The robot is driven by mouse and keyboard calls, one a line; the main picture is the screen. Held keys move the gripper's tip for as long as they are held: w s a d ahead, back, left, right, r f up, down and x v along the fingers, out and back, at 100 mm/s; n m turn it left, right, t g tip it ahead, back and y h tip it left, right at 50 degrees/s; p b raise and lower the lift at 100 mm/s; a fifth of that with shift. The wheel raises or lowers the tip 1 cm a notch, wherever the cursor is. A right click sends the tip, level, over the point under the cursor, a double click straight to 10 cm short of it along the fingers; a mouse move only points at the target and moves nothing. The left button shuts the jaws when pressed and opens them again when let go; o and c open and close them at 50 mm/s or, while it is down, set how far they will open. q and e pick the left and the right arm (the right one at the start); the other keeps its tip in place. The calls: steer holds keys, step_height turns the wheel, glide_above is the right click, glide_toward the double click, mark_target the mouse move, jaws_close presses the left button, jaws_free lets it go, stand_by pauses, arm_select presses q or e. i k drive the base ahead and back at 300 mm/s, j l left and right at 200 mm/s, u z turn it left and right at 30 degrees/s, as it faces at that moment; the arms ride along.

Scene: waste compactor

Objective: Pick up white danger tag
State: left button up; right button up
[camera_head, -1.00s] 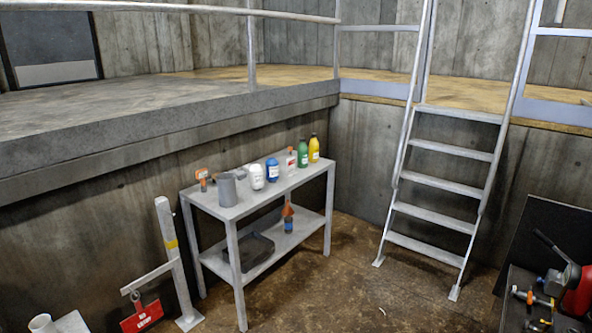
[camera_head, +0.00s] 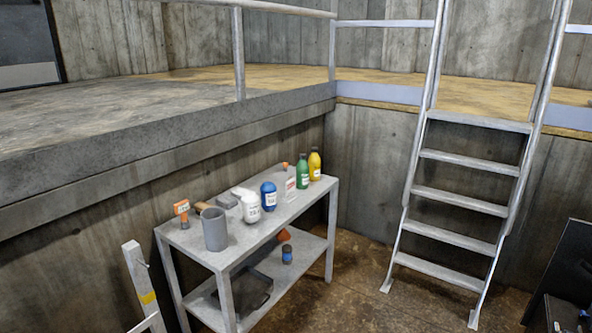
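I cannot make out a white danger tag for certain. A small white flat item (camera_head: 240,192) lies on the top of the grey metal table (camera_head: 262,229), behind a white bottle (camera_head: 250,207); it is too small to identify. Also on the table top stand a grey cup (camera_head: 214,229), an orange-and-white tool (camera_head: 182,211), a blue jar (camera_head: 268,196), a white bottle with an orange top (camera_head: 290,184), a green bottle (camera_head: 303,172) and a yellow bottle (camera_head: 314,165). Neither of my grippers is in view.
The lower shelf holds a dark tray (camera_head: 250,290) and a blue-and-orange bottle (camera_head: 287,254). A white post (camera_head: 139,275) with a yellow band stands left of the table. A metal ladder (camera_head: 462,200) rises to the platform (camera_head: 150,115). Brown floor (camera_head: 360,285) is open between table and ladder.

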mark_target(290, 185)
steer(key=i+l+z, duration=0.1)
steer(key=i+z, duration=0.2)
steer(key=i, duration=0.3)
steer(key=i+z, duration=0.3)
steer(key=i, duration=0.3)
steer(key=i+l+u, duration=0.15)
steer(key=i+u, duration=0.3)
steer(key=i+l+u, duration=0.3)
steer(key=u, duration=0.2)
steer(key=i+l+u, duration=0.15)
steer(key=u, duration=0.2)
steer(key=i+l+u, duration=0.15)
steer(key=u, duration=0.15)
steer(key=i+l+u, duration=0.1)
steer(key=l+u, duration=0.25)
